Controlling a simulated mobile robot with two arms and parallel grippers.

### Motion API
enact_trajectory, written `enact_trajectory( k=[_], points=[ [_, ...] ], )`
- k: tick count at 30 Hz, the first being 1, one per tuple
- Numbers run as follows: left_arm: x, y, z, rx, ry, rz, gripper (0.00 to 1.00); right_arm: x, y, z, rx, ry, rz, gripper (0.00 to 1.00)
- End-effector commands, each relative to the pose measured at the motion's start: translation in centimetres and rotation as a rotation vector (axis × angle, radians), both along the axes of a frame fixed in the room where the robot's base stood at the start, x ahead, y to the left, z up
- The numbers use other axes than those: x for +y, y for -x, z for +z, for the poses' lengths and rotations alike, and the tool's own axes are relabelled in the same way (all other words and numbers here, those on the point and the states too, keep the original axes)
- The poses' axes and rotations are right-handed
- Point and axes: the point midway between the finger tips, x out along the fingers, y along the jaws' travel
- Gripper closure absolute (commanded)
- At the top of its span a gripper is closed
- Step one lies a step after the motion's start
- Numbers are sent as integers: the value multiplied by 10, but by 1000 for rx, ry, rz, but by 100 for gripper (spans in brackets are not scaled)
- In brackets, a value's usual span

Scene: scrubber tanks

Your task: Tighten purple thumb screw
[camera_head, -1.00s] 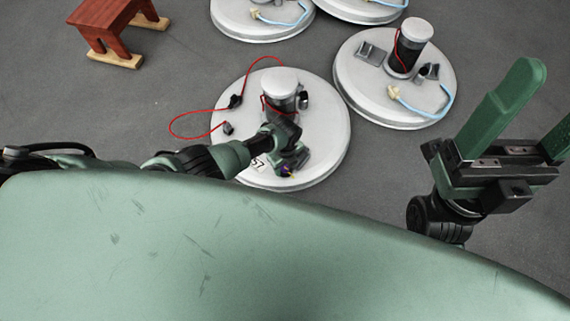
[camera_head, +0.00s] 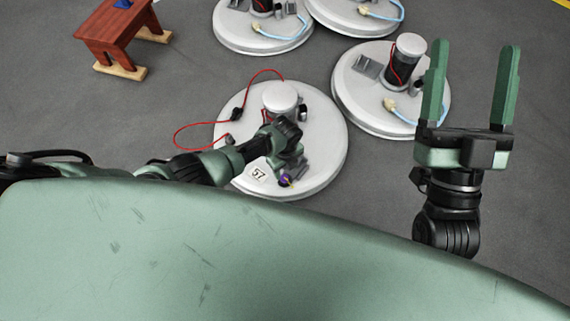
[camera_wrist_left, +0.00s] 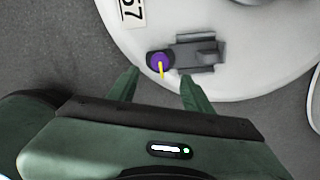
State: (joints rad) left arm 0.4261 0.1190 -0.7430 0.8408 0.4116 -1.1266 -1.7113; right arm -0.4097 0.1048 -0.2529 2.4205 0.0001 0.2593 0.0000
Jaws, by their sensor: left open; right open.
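The purple thumb screw (camera_wrist_left: 160,60) with a yellow pointer sits beside a grey bracket (camera_wrist_left: 195,53) near the rim of the white tank lid marked 57 (camera_wrist_left: 110,25). In the head view the screw (camera_head: 286,181) shows small at the lid's near edge. My left gripper (camera_wrist_left: 160,85) is open; in the left wrist view its two fingertips lie either side of the screw, a little short of it, touching nothing visible. In the head view the left gripper (camera_head: 290,165) is over the lid and partly hidden by its own wrist. My right gripper (camera_head: 470,90) is open and empty, fingers pointing up.
A red cable (camera_head: 205,127) loops off the lid's left side. A capped cylinder (camera_head: 280,97) stands on the lid. Another tank lid (camera_head: 350,95) is close behind on the right. A red stool (camera_head: 112,30) stands at the back left. Grey floor between is clear.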

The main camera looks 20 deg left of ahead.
Motion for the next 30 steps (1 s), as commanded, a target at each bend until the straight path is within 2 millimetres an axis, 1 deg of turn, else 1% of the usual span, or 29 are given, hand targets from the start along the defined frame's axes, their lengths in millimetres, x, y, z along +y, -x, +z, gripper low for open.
enact_trajectory(
  k=[1,3,9,25,26,28,29,30],
  points=[
    [0,0,4,1,-1,0,50,0,-4,-4,37,11,-2,25],
    [0,0,6,1,-1,0,50,1,-10,-11,80,24,-4,25],
    [0,0,9,1,-1,0,50,1,-16,-21,133,39,-7,25],
    [0,0,9,0,0,0,50,2,-16,-21,133,39,-7,25],
    [-1,0,9,-2,3,2,50,1,-16,-21,133,39,-7,25],
    [-9,-2,10,-25,24,21,50,1,-15,-21,132,38,-7,25],
    [-16,-3,12,-44,43,38,50,1,-15,-21,132,38,-7,25],
    [-27,-7,16,-80,79,71,50,1,-15,-21,132,38,-7,25]
  ],
)
